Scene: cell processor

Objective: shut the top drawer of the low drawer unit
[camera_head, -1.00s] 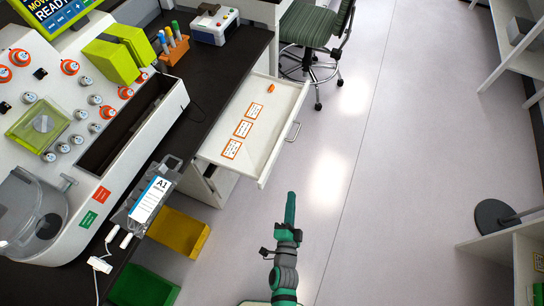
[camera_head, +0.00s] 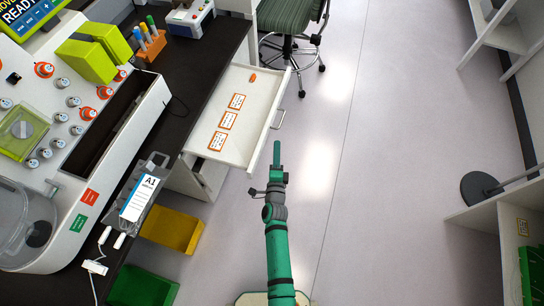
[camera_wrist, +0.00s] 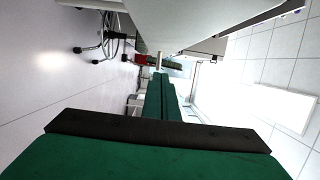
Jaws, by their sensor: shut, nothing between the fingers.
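The top drawer (camera_head: 240,147) of the low white drawer unit (camera_head: 187,183) is pulled out to the right from under the dark counter in the head view. Several orange-edged labels and a small orange item lie in it. Its metal handle (camera_head: 279,119) is on its right front face.
A green chair (camera_head: 292,22) stands beyond the drawer. Yellow (camera_head: 172,231) and green (camera_head: 142,287) bins sit below the counter at the left. A white shelf (camera_head: 485,225) stands at the right. The floor between is clear.

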